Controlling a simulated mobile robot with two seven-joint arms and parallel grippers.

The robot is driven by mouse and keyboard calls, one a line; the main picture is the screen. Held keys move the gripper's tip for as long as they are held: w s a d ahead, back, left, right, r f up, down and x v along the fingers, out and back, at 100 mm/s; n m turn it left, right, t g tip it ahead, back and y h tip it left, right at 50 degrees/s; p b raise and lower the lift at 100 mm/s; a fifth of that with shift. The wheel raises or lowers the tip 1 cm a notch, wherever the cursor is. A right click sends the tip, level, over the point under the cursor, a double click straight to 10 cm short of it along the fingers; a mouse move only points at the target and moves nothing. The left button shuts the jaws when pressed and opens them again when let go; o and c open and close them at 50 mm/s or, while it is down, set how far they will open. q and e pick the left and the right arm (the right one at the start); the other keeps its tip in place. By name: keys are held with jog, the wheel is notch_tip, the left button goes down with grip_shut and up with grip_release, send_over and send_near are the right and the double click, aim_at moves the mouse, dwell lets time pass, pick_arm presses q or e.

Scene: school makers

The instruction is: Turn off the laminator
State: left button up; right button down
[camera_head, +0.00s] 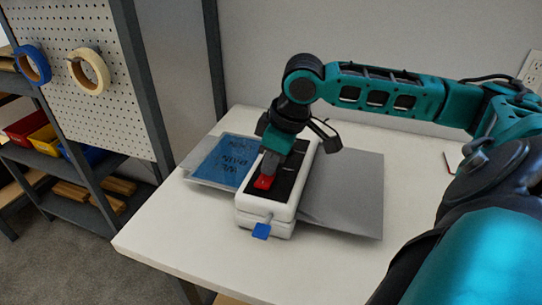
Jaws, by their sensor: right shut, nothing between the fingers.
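The laminator (288,206) is a white box with a black top panel on the white table. A red switch (263,182) shows near the front end of its top, and a blue tab (261,231) sticks out low at its front. My right gripper (268,172) points down over the panel, shut and empty, with its tips at the red switch. I cannot tell whether they press it. The gripper hides part of the panel. A blue sheet with dark lettering (222,158) lies on the laminator's left side. My left gripper is not in view.
A grey tray (348,195) extends from the laminator's right side. The white table (170,237) is clear at the front left. A pegboard (88,40) with blue and cream tape rolls and a shelf of red and yellow bins (25,128) stand at the left. A wall is behind.

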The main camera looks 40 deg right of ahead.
jog(key=shift+s+a+r+p, duration=0.25)
jog(key=shift+s+a+p, duration=0.15)
jog(key=shift+a+p, duration=0.4)
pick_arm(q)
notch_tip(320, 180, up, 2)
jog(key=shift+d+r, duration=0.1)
pick_arm(e)
jog(key=shift+d, duration=0.1)
jog(key=shift+w+d+r+p, duration=0.1)
jog(key=shift+r+p, duration=0.4)
jog(key=shift+p, duration=0.2)
jog(key=r+p, duration=0.2)
jog(key=p, duration=0.1)
jog(key=r+p, duration=0.2)
jog(key=shift+d, duration=0.3)
pick_arm(q)
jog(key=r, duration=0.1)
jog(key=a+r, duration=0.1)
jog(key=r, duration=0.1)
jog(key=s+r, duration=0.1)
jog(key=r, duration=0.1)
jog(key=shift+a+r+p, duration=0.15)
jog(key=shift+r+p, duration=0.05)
jog(key=shift+p, duration=0.15)
pick_arm(e)
jog(key=d+v, duration=0.1)
jog(key=v, duration=0.7)
jog(key=shift+w+d+r, duration=0.3)
jog(key=shift+d+r, duration=0.05)
jog(key=shift+d, duration=0.1)
